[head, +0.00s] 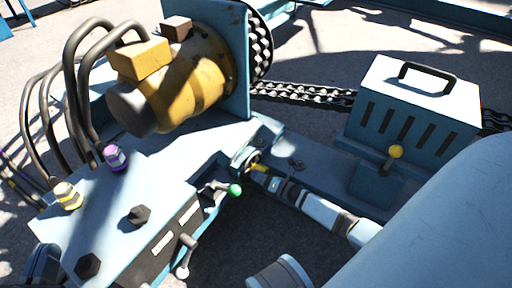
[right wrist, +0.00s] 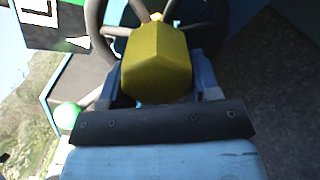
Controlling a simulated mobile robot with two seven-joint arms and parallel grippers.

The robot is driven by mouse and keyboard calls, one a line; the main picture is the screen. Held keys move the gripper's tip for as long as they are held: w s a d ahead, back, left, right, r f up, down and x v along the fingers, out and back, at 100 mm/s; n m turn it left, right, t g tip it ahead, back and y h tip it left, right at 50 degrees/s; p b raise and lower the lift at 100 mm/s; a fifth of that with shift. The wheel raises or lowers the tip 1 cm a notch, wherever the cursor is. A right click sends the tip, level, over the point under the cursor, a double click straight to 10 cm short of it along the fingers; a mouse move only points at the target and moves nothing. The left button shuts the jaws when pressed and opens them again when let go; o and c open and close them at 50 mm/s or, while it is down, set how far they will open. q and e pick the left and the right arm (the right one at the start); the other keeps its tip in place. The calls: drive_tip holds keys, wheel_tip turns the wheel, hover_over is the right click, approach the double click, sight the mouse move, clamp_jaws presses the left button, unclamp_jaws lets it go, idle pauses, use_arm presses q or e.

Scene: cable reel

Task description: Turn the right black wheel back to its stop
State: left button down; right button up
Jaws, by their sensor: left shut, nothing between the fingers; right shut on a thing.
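The right black wheel (head: 249,158) is on the side of the blue machine, small and partly hidden by my gripper. In the right wrist view its dark rim (right wrist: 95,28) and spokes show behind a yellow block (right wrist: 155,62). My right gripper (head: 262,172) comes in from the lower right and is shut on this yellow block (head: 258,167), right in front of the wheel's hub. The wrist view shows the fingers (right wrist: 157,88) on both sides of the block. How far the wheel is turned cannot be told. I cannot make out my left gripper in either view.
A lever with a green ball (head: 235,190) stands close to the left of my right gripper. A yellow-knobbed lever (head: 395,152) and a vented box (head: 417,105) are to the right. Yellow motor (head: 190,85), chain (head: 305,94), hoses (head: 75,95) and hex knobs (head: 139,215) surround the machine.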

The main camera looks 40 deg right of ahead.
use_arm(q)
drive_tip(key=shift+a+r, duration=0.1)
drive_tip(key=shift+r, duration=0.15)
use_arm(e)
drive_tip(key=shift+d, duration=0.15)
drive_tip(key=o, duration=1.3)
use_arm(q)
drive_tip(key=shift+f, duration=0.15)
drive_tip(key=shift+s+f, duration=0.1)
use_arm(e)
drive_tip(key=shift+s+d, duration=0.1)
drive_tip(key=shift+s, duration=0.3)
use_arm(q)
drive_tip(key=shift+s+d+f+n+g+y+p, duration=0.2)
drive_tip(key=shift+s+d+n+g+p, duration=0.2)
drive_tip(key=shift+n+p, duration=0.5)
drive_tip(key=shift+s+d+f+n+g+y+p, duration=0.25)
drive_tip(key=shift+s+n+p, duration=0.25)
drive_tip(key=shift+p, duration=0.7)
use_arm(e)
drive_tip(key=shift+v, duration=6.45)
use_arm(q)
drive_tip(key=shift+r, duration=0.15)
